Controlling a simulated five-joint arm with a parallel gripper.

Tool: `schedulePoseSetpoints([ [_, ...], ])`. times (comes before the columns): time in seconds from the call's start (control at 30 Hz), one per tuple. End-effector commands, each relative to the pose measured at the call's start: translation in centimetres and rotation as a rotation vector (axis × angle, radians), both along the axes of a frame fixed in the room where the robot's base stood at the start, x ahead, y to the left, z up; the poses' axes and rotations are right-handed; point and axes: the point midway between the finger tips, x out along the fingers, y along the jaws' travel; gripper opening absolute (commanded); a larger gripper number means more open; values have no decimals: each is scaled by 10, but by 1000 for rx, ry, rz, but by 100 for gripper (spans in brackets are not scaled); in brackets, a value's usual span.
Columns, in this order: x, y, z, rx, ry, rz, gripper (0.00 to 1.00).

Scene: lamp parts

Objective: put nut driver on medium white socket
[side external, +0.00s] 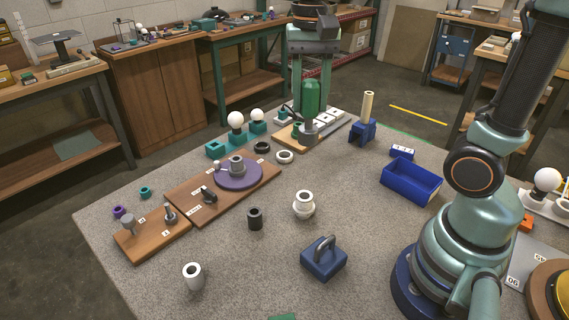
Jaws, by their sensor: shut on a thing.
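My gripper (311,108) is at the top middle of the view, pointing down. Its jaws are shut on an upright green handle, which I take to be the nut driver (312,94). The handle's lower end is over or beside a small wooden board (290,140) with pale tiles and a grey round piece; I cannot tell whether it touches them. White socket-like parts stand on the table: a stepped one (304,204) in the middle, a plain hollow one (193,276) in front and a low white ring (285,157). I cannot tell which is the medium one.
A wooden board (185,203) with a purple disc (238,174) and grey tools is at left. Bulbs in teal holders (236,133) stand behind it. A black cylinder (255,219), a blue handled block (324,259) and an empty blue bin (411,181) are nearby. The centre-right has free room.

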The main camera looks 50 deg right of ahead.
Motion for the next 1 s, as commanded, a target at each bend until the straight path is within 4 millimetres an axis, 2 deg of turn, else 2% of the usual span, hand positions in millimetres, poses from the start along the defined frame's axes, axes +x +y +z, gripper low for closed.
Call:
schedulePoseSetpoints([
  [0.03, -1, 0, -13, 0, 6, 0, 0],
  [0.2, -1, 0, -55, 0, 6, 0, 0],
  [0.33, 0, 0, -80, 0, 4, 0, 0],
  [0.57, 0, 0, -99, 0, 1, 0, 0],
  [0.8, 0, 0, -131, 0, 3, 0, 0],
  [1.0, 0, 0, -139, 0, 0, 0, 0],
])
